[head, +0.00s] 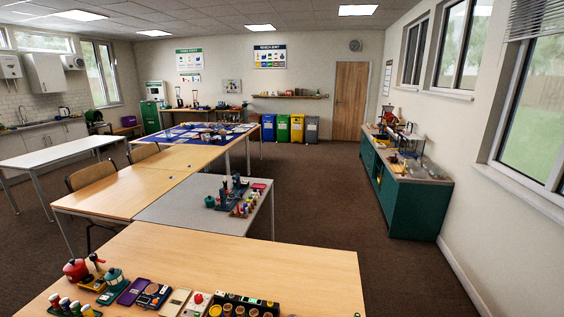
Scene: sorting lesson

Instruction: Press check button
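A pale box with a round red top (197,299) lies on the near wooden table among small items. It looks like a button, but I cannot tell whether it is the check button. A dark panel with coloured round spots (153,295) lies to its left. A dark tray with round pieces (243,306) stands to its right, cut off by the bottom edge. Neither of my grippers shows in the head view.
The near wooden table (290,266) is bare across its middle. A grey table (170,210) with small objects lies beyond. Open floor (330,215) runs right, beside a green cabinet (415,205).

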